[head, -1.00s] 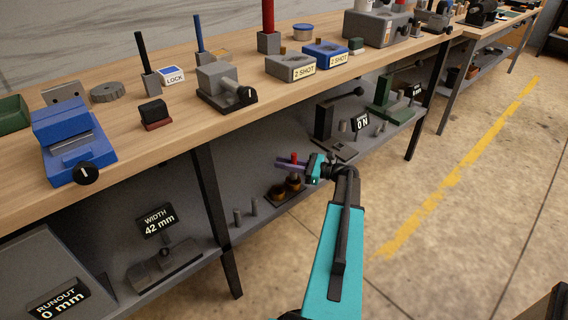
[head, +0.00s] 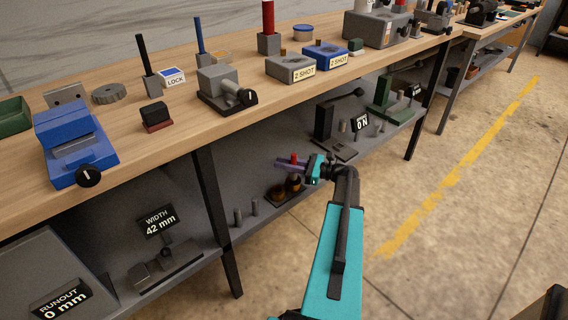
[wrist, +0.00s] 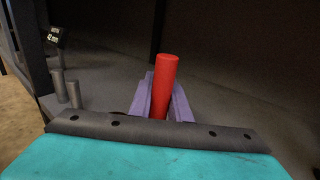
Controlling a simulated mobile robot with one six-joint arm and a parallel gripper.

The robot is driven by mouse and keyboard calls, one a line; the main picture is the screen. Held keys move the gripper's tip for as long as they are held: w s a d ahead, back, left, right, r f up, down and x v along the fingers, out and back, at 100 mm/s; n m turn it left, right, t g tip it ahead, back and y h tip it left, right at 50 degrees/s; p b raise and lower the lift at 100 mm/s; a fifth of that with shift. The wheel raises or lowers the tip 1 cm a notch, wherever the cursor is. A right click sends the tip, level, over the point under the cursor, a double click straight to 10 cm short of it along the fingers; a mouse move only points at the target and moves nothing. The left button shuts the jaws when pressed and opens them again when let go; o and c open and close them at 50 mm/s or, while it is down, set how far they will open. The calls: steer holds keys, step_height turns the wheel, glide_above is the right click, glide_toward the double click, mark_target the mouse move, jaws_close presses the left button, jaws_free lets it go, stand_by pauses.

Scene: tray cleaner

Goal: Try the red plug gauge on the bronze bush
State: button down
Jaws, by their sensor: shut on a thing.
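The red plug gauge (wrist: 164,88) stands upright between the purple fingers of my gripper (wrist: 161,98) in the wrist view. In the head view, my gripper (head: 290,165) is shut on the gauge, whose red top (head: 294,158) shows above the fingers. The bronze bush (head: 293,184) is on the lower shelf, just below my gripper, with another bronze-brown piece (head: 277,193) beside it. The gauge's lower end is hidden, so I cannot tell whether it touches the bush. The bush is not clearly visible in the wrist view.
The lower shelf (head: 262,222) holds grey pins (head: 239,217) to the left and a dark press-like device (head: 328,122) to the right. A bench leg (head: 216,205) stands left of the pins. Open floor lies to the right.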

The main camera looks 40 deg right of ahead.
steer(key=shift+f+b, duration=0.3)
steer(key=shift+f, duration=2.15)
stand_by(0.9)
steer(key=c, duration=1.6)
jaws_free()
steer(key=p+v, duration=0.2)
steer(key=v, duration=1.1)
steer(key=shift+s+d+r, duration=0.1)
steer(key=shift+s+d, duration=0.1)
steer(key=shift+s, duration=0.1)
